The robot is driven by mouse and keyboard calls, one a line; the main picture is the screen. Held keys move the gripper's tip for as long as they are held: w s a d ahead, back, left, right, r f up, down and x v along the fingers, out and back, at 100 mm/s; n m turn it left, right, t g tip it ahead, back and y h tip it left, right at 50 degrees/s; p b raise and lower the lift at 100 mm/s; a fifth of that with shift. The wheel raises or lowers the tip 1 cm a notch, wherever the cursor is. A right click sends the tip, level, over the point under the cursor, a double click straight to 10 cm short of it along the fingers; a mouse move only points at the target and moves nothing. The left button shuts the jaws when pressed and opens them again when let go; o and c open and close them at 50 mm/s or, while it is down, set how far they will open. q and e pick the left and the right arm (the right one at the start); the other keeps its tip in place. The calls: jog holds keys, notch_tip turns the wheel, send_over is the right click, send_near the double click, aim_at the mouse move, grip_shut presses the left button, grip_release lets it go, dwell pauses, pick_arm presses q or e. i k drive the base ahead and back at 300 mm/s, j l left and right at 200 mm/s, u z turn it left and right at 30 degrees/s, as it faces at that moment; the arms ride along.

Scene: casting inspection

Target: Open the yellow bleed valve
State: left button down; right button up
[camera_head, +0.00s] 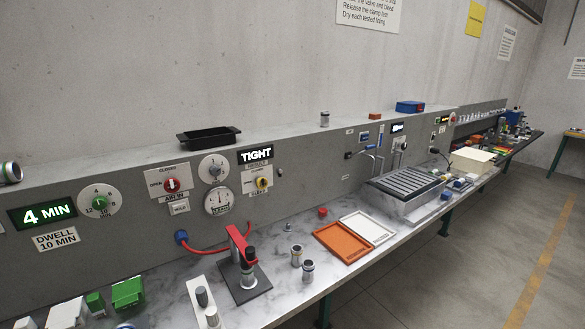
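The yellow bleed valve (263,184) is a small round knob on a white plate on the grey back panel, left of the picture's middle. It sits below the lit TIGHT display (256,155) and right of the pressure gauge (218,201). The lettering around it is too small to read, and I cannot tell its setting for sure. Neither of my grippers shows in the head view, and nothing is seen touching the valve.
A red valve (171,186) is left of the gauge. A red clamp (239,243) on a dark base, with a red hose (208,248), stands on the bench in front. Metal fittings (308,271), an orange tray (343,242) and a white tray (367,228) lie to the right.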

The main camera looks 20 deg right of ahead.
aim_at(263, 182)
jog(key=i+l+u, duration=0.2)
jog(key=l, duration=0.5)
jog(key=l+u, duration=0.2)
jog(key=l, duration=0.5)
jog(key=i+l+u, duration=0.1)
jog(key=l+u, duration=0.15)
jog(key=l, duration=0.5)
jog(key=l+u, duration=0.2)
jog(key=l, duration=0.55)
jog(key=k+l+u, duration=0.2)
jog(key=l, duration=0.55)
jog(key=l+u, duration=0.2)
jog(key=l, duration=0.55)
